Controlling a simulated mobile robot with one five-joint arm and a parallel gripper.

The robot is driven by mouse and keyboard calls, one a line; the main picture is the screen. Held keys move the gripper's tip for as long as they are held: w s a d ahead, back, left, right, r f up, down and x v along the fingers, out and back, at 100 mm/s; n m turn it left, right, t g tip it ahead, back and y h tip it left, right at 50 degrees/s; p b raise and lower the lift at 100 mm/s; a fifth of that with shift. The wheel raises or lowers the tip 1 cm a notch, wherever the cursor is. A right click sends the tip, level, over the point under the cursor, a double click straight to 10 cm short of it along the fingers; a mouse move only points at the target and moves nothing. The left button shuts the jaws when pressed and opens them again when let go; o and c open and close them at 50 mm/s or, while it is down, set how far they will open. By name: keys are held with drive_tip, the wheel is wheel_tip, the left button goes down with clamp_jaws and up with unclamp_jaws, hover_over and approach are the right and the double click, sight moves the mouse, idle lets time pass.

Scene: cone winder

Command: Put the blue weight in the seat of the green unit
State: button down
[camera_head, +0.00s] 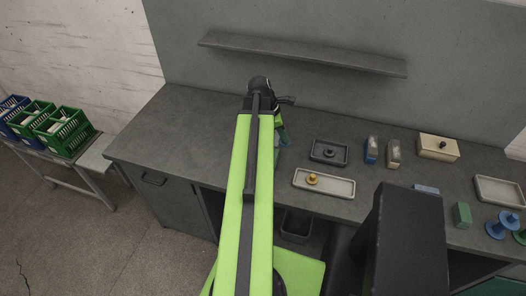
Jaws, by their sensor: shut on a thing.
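My lime-green arm reaches forward over the grey counter, and its dark wrist shows at its far end. My gripper's jaws are hidden behind the arm, so I cannot see what is between them. A green-teal thing (283,137) shows partly past the arm's right side, with a bluish part below it; I cannot tell whether it is the green unit. A green block (462,215) stands at the right.
A pale tray (340,188) holds a gold knob, and a dark tray (316,158) lies behind it. A beige block (393,154), a cream box (438,150) and another pale tray (500,191) stand to the right. The counter's left part is clear. A shelf (300,54) juts from the back wall.

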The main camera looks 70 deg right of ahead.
drive_tip(key=w+f+b, duration=0.1)
drive_tip(key=w, duration=0.1)
drive_tip(key=w+a+f+b, duration=0.1)
drive_tip(key=w+f, duration=0.1)
drive_tip(key=w, duration=0.1)
drive_tip(key=w+f+b, duration=0.2)
drive_tip(key=w, duration=0.1)
drive_tip(key=shift+a+f, duration=0.15)
drive_tip(key=shift+a, duration=0.1)
drive_tip(key=shift+w+a, duration=0.1)
drive_tip(key=shift+w, duration=0.15)
wheel_tip(320, 180, down, 4)
drive_tip(key=b, duration=0.4)
drive_tip(key=shift+f, duration=0.15)
drive_tip(key=shift+r, duration=0.2)
drive_tip(key=shift+f, duration=0.15)
drive_tip(key=c, duration=1.3)
unclamp_jaws()
